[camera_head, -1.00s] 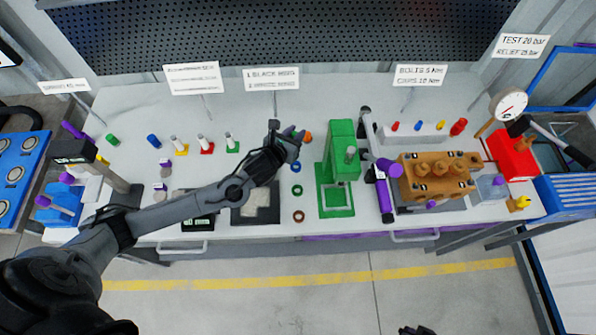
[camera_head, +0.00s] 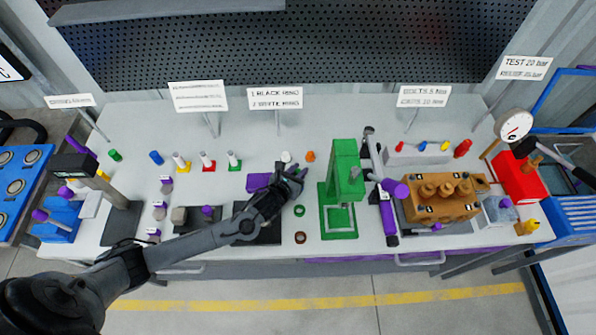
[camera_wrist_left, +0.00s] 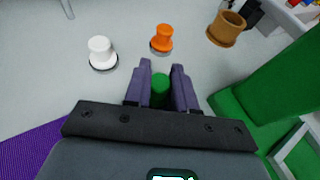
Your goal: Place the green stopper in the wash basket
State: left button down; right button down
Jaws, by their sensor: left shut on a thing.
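My left gripper (camera_head: 298,172) is over the middle of the table, left of the green press. In the left wrist view its fingers (camera_wrist_left: 160,72) are shut on a green stopper (camera_wrist_left: 160,90), which shows between them. In the head view the stopper is hidden by the gripper. A purple patterned thing, which may be the wash basket (camera_head: 258,182), lies left of the gripper, partly behind the arm. A purple mesh-like surface fills the lower left of the wrist view (camera_wrist_left: 30,150). My right gripper is not in view.
A white stopper (camera_head: 286,157) and an orange stopper (camera_head: 310,157) stand just beyond the gripper. The green press (camera_head: 345,185) stands close on the right. Green and brown rings (camera_head: 300,238) lie in front. The table behind the stoppers is clear.

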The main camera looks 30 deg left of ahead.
pick_arm(q)
jog(key=c, duration=0.9)
grip_release()
jog(key=shift+c, duration=0.2)
